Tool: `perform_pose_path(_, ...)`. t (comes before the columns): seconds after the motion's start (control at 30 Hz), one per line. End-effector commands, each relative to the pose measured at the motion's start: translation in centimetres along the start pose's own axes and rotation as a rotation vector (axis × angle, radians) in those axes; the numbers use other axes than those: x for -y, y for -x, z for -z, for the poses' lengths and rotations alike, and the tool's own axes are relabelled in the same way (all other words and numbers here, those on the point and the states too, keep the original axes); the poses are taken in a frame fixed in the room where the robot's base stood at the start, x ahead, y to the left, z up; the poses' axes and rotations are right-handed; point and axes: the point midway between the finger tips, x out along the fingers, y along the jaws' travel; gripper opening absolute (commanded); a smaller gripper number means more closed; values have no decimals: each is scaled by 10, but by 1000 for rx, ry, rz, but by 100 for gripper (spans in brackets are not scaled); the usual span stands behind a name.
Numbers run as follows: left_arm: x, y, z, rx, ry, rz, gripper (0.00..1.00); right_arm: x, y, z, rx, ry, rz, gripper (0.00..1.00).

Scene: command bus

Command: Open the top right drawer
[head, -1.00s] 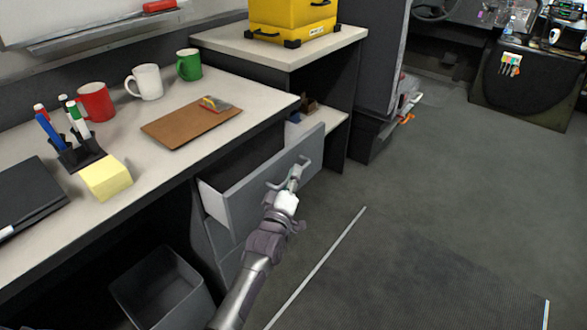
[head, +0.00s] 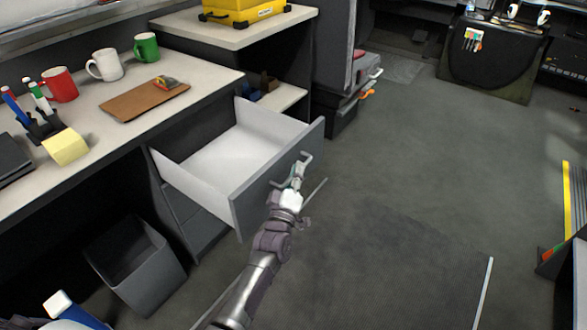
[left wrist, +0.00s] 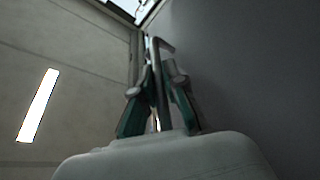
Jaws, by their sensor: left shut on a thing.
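The top right drawer (head: 225,155) under the desk is pulled well out, and its white inside is empty. Its grey front panel (head: 255,195) faces the aisle and carries a bar handle (head: 305,162). My left gripper (head: 297,177) is shut on the handle, at the outer face of the panel. In the left wrist view the fingers (left wrist: 158,95) close around the handle bar (left wrist: 160,60), beside the grey panel (left wrist: 230,70). My right gripper is not in view.
The desk top (head: 200,95) holds a clipboard (head: 140,100), several mugs, a pen holder and yellow notes. A grey bin (head: 135,265) stands below, left of the drawer. Open floor (head: 430,170) lies to the right.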

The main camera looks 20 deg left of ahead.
Motion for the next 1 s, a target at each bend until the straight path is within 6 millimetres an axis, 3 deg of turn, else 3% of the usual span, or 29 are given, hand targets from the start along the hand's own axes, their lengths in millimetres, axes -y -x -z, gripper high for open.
perform_pose_path(0.5, 0, 2, -3, 2, 0, 2, 0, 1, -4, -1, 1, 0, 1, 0)
perform_pose_path(0.53, 0, 2, -3, 1, 0, 2, 12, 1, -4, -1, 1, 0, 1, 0)
perform_pose_path(0.67, -1, 1, -3, 1, 0, 2, 34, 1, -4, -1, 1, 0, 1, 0)
perform_pose_path(1.0, -1, 3, -2, 0, 0, 1, 36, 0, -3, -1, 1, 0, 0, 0)
